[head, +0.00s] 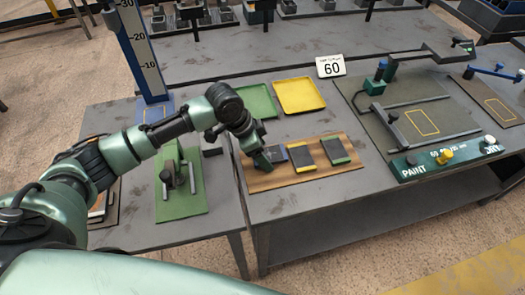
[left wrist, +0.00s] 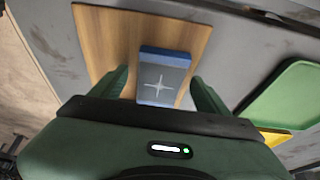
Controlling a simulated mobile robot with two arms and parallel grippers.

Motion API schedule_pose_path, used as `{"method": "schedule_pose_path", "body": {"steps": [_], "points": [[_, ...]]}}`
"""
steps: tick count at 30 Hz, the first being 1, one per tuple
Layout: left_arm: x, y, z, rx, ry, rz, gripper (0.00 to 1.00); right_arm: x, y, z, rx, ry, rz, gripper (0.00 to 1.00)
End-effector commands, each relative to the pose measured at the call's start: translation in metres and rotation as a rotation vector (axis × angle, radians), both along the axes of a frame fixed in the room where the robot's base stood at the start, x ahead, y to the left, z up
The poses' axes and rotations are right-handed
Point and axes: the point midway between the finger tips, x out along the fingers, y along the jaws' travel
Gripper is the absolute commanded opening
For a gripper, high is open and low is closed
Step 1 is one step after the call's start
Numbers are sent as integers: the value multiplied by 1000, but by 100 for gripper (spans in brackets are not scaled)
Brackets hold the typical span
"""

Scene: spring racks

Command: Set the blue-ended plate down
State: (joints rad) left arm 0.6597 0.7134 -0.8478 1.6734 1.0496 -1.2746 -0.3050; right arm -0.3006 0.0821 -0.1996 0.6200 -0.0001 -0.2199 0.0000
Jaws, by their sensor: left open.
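The blue-ended plate (left wrist: 165,76) is a dark grey block with blue ends and a pale cross on its face. It lies flat on the wooden board (left wrist: 100,45). My left gripper (left wrist: 162,88) is open around it in the left wrist view, one finger on each side, with a visible gap at each. In the head view my left gripper (head: 262,160) is at the left end of the board (head: 262,182), partly hiding this plate (head: 277,152). My right gripper is not in view.
A yellow-ended plate (head: 301,157) and a green-ended plate (head: 335,150) lie to the right on the board. Green (head: 257,101) and yellow (head: 299,95) trays lie behind. A fixture with a PAINT/DRY panel (head: 448,158) stands to the right. A green-based stand (head: 180,190) is left.

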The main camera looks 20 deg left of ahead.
Motion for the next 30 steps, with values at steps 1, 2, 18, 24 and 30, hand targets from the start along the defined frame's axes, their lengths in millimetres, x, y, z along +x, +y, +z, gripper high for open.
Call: {"method": "schedule_pose_path", "body": {"steps": [1, 2, 18, 24, 30], "points": [[0, 1, 3, 0, -2, 0, 76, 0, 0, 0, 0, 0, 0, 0], [0, 2, 6, 0, -2, 0, 76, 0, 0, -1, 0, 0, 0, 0], [-21, 34, 99, -1, -3, 1, 76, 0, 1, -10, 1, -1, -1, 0], [-25, 38, 112, 0, -2, -1, 76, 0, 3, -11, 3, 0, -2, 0], [-25, 38, 113, 0, 0, 0, 76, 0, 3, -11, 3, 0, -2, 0]]}}
